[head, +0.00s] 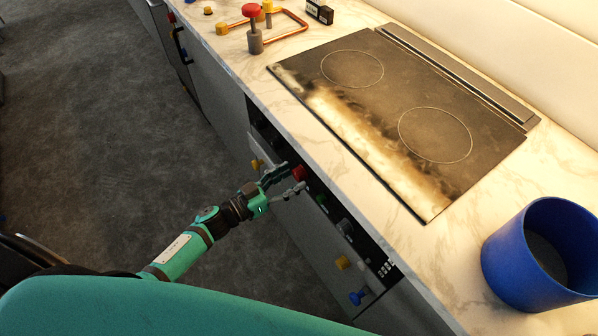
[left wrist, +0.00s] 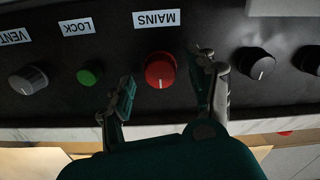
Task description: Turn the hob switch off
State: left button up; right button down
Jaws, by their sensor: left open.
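A red round knob (head: 298,172) sits on the dark control panel at the counter front. In the left wrist view the red knob (left wrist: 160,70) is under an upside-down "MAINS" label (left wrist: 156,19). My left gripper (head: 294,178) is open, with one finger on each side of the red knob; whether they touch it is unclear. The black hob (head: 390,95) lies in the counter above, with two ring marks and a pale, smeared front edge. No label reading "hob" is legible. My right gripper is not in view.
A green button (left wrist: 90,73) labelled "LOCK" and a grey knob (left wrist: 28,80) labelled "VENT" are left of the red knob; black knobs (left wrist: 256,63) are right. A blue pot (head: 542,250) stands on the marble counter (head: 440,262). Copper pipework (head: 290,20) lies at the back.

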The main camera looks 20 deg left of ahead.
aim_at(295, 177)
pick_arm(q)
jog(key=shift+x, duration=1.55)
jog(key=c, duration=1.2)
